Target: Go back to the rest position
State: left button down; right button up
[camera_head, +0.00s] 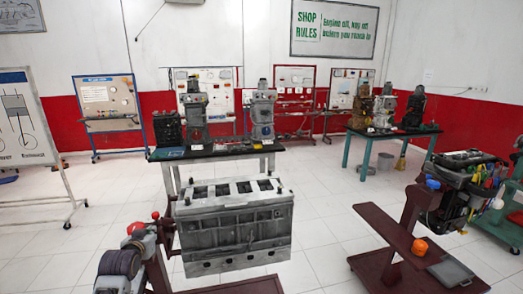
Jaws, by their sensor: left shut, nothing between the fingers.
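My left arm comes in at the bottom left, with a dark ribbed ring on a grey link. My left gripper (140,238) is at its upper end, small in the picture, shut and empty. It is in front of the dark red post of an engine stand, left of a grey engine block (235,228). Its fingertips are hard to make out against the stand. I cannot tell from this view whether it touches the post. My right gripper is not in view.
A red engine stand (385,230) with a dark engine (465,185) stands at the right. A black-topped table (222,151) with engine models is behind the grey block, another table (395,132) farther right. A whiteboard (30,125) stands at the left. Tiled floor is clear between.

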pick_arm(q)
jog(key=s+d+f+m+g+h, duration=0.1)
jog(key=s+d+f+g, duration=0.1)
jog(key=s+d+f, duration=0.5)
jog(key=s+d+f+m+g+h, duration=0.1)
jog(key=s+d+f+g, duration=0.25)
jog(key=s, duration=0.45)
jog(key=s+d+f+m+g, duration=0.1)
jog(key=s+d+f+g, duration=0.15)
jog(key=s, duration=0.65)
jog(key=s+d+f+m+g, duration=0.15)
jog(key=s+d, duration=0.25)
jog(key=s, duration=0.5)
jog(key=s+f+g, duration=0.1)
jog(key=s+f, duration=0.2)
jog(key=f, duration=3.2)
jog(key=s+a+f+b, duration=0.1)
jog(key=s+a+f, duration=0.1)
jog(key=s+f, duration=0.8)
jog(key=s+a+f+g, duration=0.1)
jog(key=s+a+f, duration=0.1)
jog(key=s+f, duration=0.8)
jog(key=shift+s+h+b, duration=0.3)
jog(key=shift+s+b, duration=0.05)
jog(key=shift+s, duration=0.75)
jog(key=shift+w+a+n+g, duration=0.1)
jog(key=shift+n+g, duration=0.15)
